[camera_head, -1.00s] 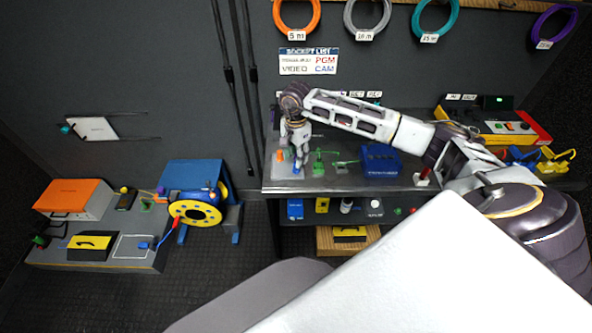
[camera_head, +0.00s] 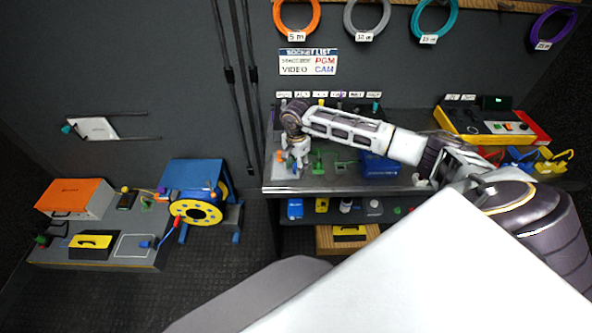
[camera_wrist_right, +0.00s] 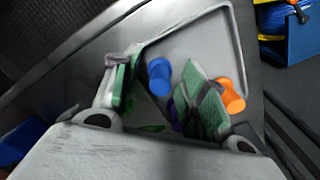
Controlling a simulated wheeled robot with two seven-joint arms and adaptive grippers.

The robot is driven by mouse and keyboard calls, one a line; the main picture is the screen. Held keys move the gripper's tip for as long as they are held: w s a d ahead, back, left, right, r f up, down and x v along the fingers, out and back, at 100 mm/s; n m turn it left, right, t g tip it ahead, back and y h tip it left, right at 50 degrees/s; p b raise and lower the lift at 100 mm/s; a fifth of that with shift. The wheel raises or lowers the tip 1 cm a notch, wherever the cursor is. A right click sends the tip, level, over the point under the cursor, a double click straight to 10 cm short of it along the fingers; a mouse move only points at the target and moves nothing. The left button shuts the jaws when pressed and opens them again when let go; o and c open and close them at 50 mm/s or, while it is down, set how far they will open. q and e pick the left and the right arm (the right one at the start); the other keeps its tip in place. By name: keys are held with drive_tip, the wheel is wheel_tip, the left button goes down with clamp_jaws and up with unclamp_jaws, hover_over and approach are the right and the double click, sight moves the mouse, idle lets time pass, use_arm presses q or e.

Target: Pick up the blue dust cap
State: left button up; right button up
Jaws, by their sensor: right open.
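The blue dust cap (camera_wrist_right: 159,75) stands on a light grey tray (camera_wrist_right: 205,38) in the right wrist view. My right gripper (camera_wrist_right: 157,90) is open, with its green-padded fingers on either side of the cap and gaps between. An orange cap (camera_wrist_right: 229,95) is just outside the right finger, very near it. A purple piece (camera_wrist_right: 176,118) shows partly behind that finger. In the head view my right gripper (camera_head: 297,158) is low over the left end of the bench and mostly hides the blue cap. My left gripper is not in view.
Green parts (camera_head: 318,162) and a blue box (camera_head: 380,166) stand on the bench (camera_head: 415,178) to the right of the gripper. A shelf with small items lies below.

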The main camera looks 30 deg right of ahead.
drive_tip(key=c, duration=0.9)
drive_tip(key=shift+r, duration=0.1)
drive_tip(key=shift+r+b, duration=0.55)
drive_tip(key=shift+r, duration=4.4)
drive_tip(key=shift+r, duration=0.1)
